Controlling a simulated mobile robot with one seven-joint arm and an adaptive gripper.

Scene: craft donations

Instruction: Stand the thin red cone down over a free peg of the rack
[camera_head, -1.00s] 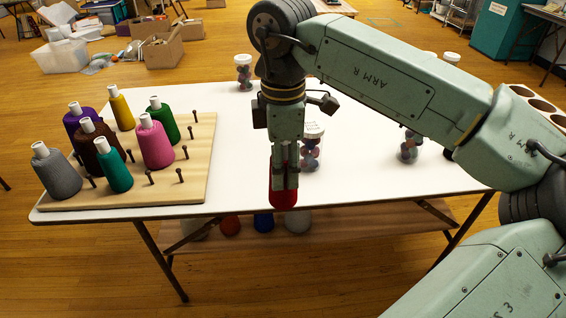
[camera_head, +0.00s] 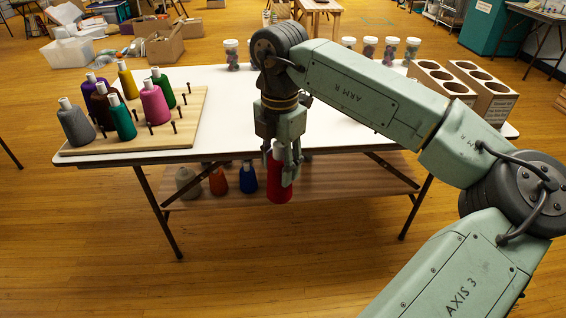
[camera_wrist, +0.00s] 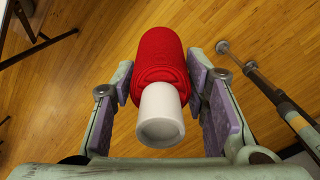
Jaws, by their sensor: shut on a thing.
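My gripper (camera_head: 283,172) is shut on the red cone (camera_head: 280,188) and holds it in the air, just in front of the table's front edge. In the wrist view the red cone (camera_wrist: 163,60) lies between the two finger pads, with its white tip (camera_wrist: 160,118) toward the camera. In the head view the fingers hide part of the cone. The wooden rack (camera_head: 190,126) stands at the left end of the white table. It bears several cones, among them a grey (camera_head: 76,126), a teal (camera_head: 123,121) and a pink one (camera_head: 154,103). Several bare pegs (camera_head: 174,127) show at its right and front.
Below the white table (camera_head: 235,120), a wooden shelf (camera_head: 330,182) holds several cones, including a blue one (camera_head: 247,180). Jars (camera_head: 232,54) stand along the table's back. Cardboard holders with round holes (camera_head: 440,80) stand at the right. The tabletop right of the rack is clear.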

